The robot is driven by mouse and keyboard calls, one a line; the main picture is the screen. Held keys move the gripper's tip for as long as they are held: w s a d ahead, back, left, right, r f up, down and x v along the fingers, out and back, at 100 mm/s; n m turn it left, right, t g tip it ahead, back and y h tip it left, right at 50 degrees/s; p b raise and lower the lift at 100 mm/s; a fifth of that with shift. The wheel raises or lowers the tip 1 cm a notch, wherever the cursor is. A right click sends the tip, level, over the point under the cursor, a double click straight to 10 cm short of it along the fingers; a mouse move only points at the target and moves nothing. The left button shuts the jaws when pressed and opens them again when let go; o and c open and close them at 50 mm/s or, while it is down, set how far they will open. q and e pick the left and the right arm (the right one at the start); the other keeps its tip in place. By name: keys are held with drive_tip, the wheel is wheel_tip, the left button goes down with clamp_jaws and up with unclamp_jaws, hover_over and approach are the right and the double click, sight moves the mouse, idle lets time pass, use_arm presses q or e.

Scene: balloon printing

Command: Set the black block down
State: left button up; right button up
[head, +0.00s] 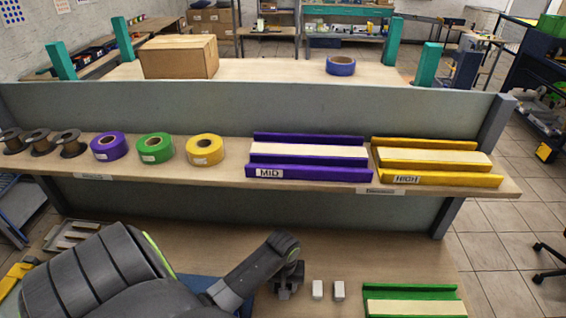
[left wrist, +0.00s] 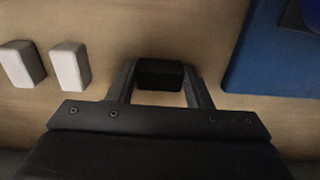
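The black block (left wrist: 160,74) is between the two fingers of my left gripper (left wrist: 160,88) in the left wrist view. The fingers sit close against its left and right sides, with the wooden table top behind it. Whether the block touches the table cannot be told. In the head view my left gripper (head: 288,284) points down low over the table, left of two white blocks. The block there is too dark to separate from the gripper. My right gripper is not in view.
Two white blocks (head: 317,289) (head: 339,290) stand beside the gripper. A green tray (head: 408,291) is farther right. A blue flat item (left wrist: 262,60) lies on the gripper's other side. A shelf (head: 225,178) above holds tape rolls, spools, a purple MID tray and a yellow HIGH tray.

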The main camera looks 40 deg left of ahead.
use_arm(q)
drive_tip(key=o, duration=0.4)
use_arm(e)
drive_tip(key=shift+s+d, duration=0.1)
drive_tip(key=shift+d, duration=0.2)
use_arm(q)
wheel_tip(320, 180, up, 9)
drive_tip(key=shift+f+b, duration=0.1)
drive_tip(key=shift+b, duration=0.65)
wheel_tip(320, 180, up, 4)
drive_tip(key=shift+f+p, duration=0.25)
drive_tip(key=shift+p, duration=0.55)
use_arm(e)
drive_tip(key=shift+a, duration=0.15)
